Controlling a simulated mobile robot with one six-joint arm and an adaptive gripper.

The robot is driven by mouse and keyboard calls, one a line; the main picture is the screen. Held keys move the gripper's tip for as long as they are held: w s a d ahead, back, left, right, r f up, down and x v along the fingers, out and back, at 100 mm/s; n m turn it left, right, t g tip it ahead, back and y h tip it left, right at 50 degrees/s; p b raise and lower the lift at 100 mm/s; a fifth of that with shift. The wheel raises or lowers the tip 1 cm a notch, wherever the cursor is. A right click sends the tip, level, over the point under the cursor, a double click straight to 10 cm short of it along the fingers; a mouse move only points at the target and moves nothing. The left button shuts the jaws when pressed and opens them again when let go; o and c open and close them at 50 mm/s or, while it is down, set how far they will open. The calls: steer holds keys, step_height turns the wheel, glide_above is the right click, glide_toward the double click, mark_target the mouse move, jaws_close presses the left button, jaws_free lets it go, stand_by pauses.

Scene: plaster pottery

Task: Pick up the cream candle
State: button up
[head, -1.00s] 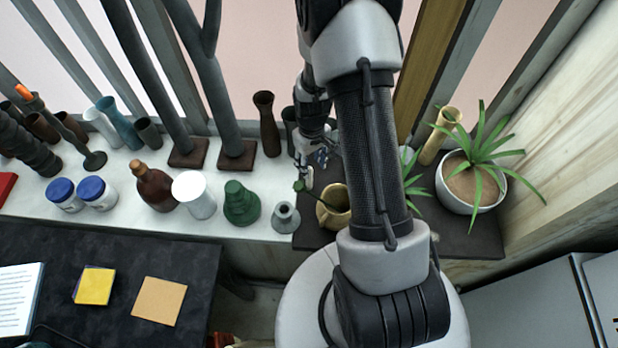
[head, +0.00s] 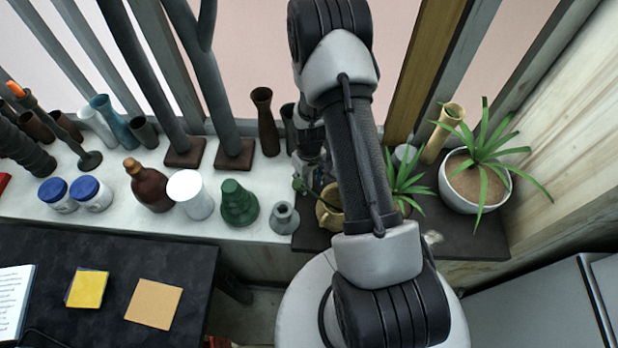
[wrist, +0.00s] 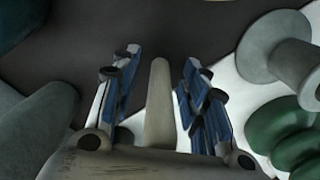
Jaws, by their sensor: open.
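A pale, slim, rounded upright shape that looks like the cream candle (wrist: 158,100) stands between my gripper's fingers in the wrist view. My gripper (wrist: 161,72) is open, with one blue-padded finger on each side of it and gaps visible on both sides. A broad tan shape crosses the bottom of that view under the candle; I cannot tell what it is. In the head view my arm covers most of the gripper, and I cannot make out the candle there.
A yellow jug (head: 330,210) and potted plants (head: 477,182) stand close to my arm on the dark mat. A grey small vase (head: 284,218), green vase (head: 239,204), white cylinder (head: 192,196) and brown bottle (head: 149,187) line the shelf to the left. A tall brown vase (head: 266,125) stands behind.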

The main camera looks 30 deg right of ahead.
steer(key=shift+c, duration=0.6)
jaws_close()
steer(key=shift+r, duration=0.2)
